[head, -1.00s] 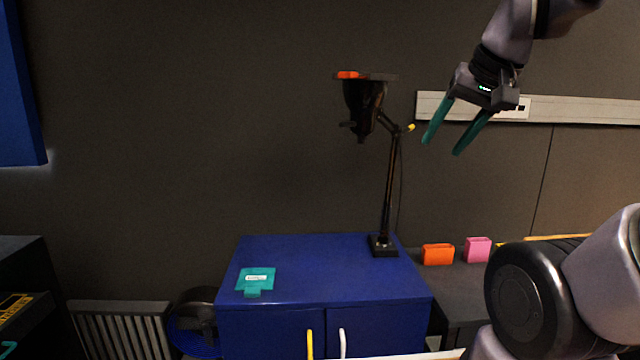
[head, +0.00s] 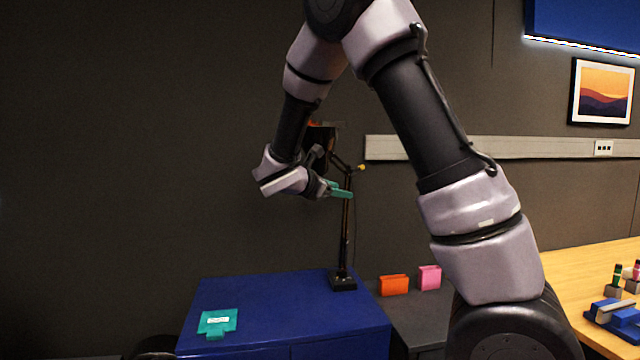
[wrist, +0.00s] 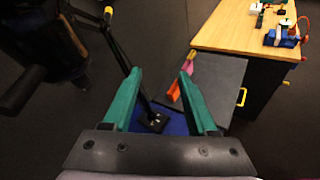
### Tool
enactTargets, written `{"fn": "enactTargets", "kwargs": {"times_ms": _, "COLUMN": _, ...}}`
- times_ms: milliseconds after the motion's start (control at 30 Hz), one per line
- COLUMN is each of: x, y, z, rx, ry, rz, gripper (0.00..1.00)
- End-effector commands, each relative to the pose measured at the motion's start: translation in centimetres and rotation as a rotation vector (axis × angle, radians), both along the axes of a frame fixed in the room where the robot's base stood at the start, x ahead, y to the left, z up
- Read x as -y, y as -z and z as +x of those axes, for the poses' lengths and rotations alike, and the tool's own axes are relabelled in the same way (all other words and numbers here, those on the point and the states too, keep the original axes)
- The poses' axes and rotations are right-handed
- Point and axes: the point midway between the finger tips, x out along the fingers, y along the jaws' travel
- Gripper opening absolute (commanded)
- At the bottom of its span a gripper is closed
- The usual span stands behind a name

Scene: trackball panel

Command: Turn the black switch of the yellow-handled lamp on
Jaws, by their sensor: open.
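The black lamp (head: 345,235) stands on the blue cabinet (head: 260,292), with a yellow tip (head: 361,167) at its arm joint. Its head (head: 322,135) is partly hidden behind my arm. In the wrist view the large dark lamp head (wrist: 45,45) fills the upper left, with a black stub (wrist: 22,92) sticking out toward the lower left; I cannot tell for sure that it is the switch. My gripper (head: 343,190) has green fingers and is open and empty, just below the lamp head. In the wrist view its fingers (wrist: 160,75) are right of the head, apart from it.
A teal piece (head: 218,321) lies on the cabinet. An orange block (head: 393,285) and a pink block (head: 430,277) stand on a dark surface to the right. A wooden table (head: 570,265) with a blue device (head: 615,317) is farther right.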

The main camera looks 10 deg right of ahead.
Motion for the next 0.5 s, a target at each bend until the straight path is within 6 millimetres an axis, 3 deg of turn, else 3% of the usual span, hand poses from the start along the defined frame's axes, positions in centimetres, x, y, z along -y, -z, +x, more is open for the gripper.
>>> {"fn": "enactTargets", "kwargs": {"times_ms": 100, "x": -3.3, "y": 0.0, "z": 2.0, "rx": -0.02, "ry": -0.112, "rz": -0.157, "gripper": 0.58}}
{"fn": "enactTargets", "kwargs": {"times_ms": 300, "x": -7.5, "y": -0.1, "z": 4.0, "rx": -0.031, "ry": -0.237, "rz": -0.342, "gripper": 0.58}}
{"fn": "enactTargets", "kwargs": {"times_ms": 400, "x": -9.0, "y": -0.1, "z": 4.6, "rx": -0.031, "ry": -0.277, "rz": -0.401, "gripper": 0.58}}
{"fn": "enactTargets", "kwargs": {"times_ms": 500, "x": -9.3, "y": -0.2, "z": 5.1, "rx": -0.031, "ry": -0.291, "rz": -0.425, "gripper": 0.58}}
